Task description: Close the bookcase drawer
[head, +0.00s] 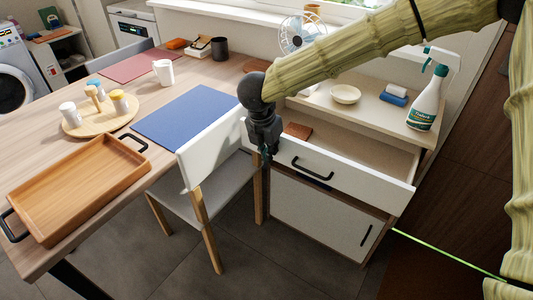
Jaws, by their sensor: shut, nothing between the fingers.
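The bookcase drawer (345,183) is the top drawer of a low white and wood cabinet at the centre right. It stands open, pulled out toward me, with a black bar handle (312,169) on its white front. A brown item (298,130) lies inside at its left end. My gripper (267,155) points down at the left end of the drawer front, close to it. Its fingers are shut and empty. I cannot tell whether it touches the drawer. The arm hides part of the cabinet top.
A spray bottle (428,97), a bowl (345,94) and a fan (301,35) stand on the cabinet top. A white chair (212,155) stands just left of the gripper. The table (60,165) with a wooden tray (75,190) fills the left. Floor in front is clear.

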